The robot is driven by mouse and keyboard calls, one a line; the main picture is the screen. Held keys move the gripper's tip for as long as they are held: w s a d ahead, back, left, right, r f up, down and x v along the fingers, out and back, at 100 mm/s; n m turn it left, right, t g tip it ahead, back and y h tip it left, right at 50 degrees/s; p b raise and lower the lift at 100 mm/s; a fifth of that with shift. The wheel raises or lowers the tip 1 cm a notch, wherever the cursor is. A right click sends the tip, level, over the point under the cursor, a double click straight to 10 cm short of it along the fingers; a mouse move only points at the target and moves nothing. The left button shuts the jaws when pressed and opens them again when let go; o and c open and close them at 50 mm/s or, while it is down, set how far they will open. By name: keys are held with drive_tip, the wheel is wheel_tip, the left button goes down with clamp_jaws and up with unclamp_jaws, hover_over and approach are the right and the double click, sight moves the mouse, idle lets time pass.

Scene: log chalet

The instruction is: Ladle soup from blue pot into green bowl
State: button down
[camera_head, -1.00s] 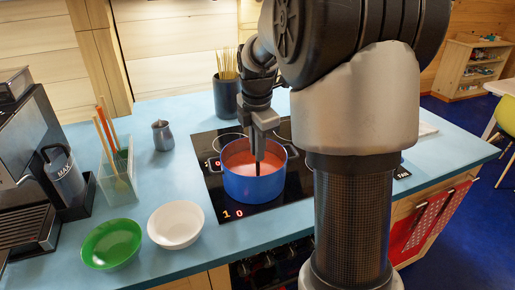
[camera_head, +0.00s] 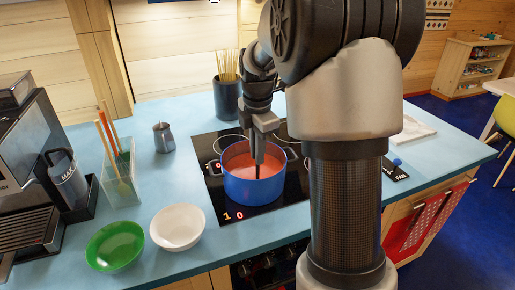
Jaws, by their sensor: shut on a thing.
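The blue pot (camera_head: 254,190) stands on the black cooktop and holds orange-red soup (camera_head: 240,166). My gripper (camera_head: 259,155) points down over the pot and is shut on a thin dark handle (camera_head: 258,171), which looks like the ladle's. The handle runs down in front of the soup; the ladle's bowl cannot be made out. The green bowl (camera_head: 115,246) sits at the front left of the counter, apart from the pot, and looks empty.
A white bowl (camera_head: 177,227) stands between the green bowl and the cooktop (camera_head: 212,186). A clear container (camera_head: 120,181) with sticks, a metal pitcher (camera_head: 163,138) and a coffee machine (camera_head: 38,160) are at left. A dark utensil holder (camera_head: 228,98) stands behind the pot.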

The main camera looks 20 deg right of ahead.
drive_tip(key=shift+s+f+g+p, duration=0.15)
drive_tip(key=shift+g+p, duration=0.35)
drive_tip(key=shift+p, duration=0.65)
drive_tip(key=shift+r+p, duration=4.1)
drive_tip(key=shift+r, duration=2.3)
drive_tip(key=shift+r, duration=2)
drive_tip(key=shift+a, duration=0.1)
